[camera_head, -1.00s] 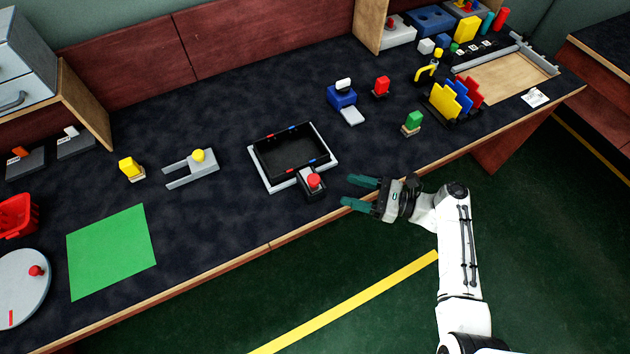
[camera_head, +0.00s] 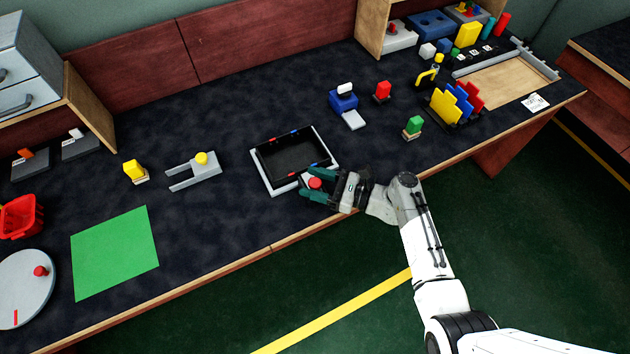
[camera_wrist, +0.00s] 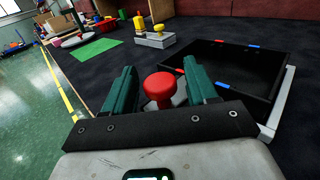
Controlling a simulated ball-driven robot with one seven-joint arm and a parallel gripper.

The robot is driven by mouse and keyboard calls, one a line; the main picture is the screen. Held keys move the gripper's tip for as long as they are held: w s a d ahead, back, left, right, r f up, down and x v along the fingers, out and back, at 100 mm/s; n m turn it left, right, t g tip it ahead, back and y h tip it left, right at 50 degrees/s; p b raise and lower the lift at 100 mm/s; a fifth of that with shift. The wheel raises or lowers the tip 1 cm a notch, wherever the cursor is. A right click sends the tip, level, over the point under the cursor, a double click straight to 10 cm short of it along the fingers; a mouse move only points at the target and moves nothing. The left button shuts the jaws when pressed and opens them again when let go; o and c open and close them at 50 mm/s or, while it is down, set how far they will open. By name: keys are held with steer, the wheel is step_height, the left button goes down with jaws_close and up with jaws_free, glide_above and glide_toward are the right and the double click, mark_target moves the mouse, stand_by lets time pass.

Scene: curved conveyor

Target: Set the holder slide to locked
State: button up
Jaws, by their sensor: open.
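The black tray-like holder (camera_head: 292,153) sits in a pale frame near the table's front edge, with small red and blue marks on its rim. It also shows in the wrist view (camera_wrist: 228,75) at the right. The red knob (camera_head: 315,183) of its slide stands at the front side; in the wrist view the round red knob (camera_wrist: 159,86) is upright between my fingers. My gripper (camera_head: 306,184) is open, its green fingers on either side of the knob. I cannot tell whether they touch it. The slide's body is mostly hidden by my gripper.
A grey fork-shaped fixture with a yellow knob (camera_head: 201,159) lies to the left, beyond it a yellow block (camera_head: 134,170) and a green mat (camera_head: 115,252). A green block (camera_head: 413,126) stands to the right. The table's front edge (camera_head: 270,248) runs below my gripper.

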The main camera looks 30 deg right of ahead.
steer(key=shift+c, duration=0.3)
jaws_close()
stand_by(0.3)
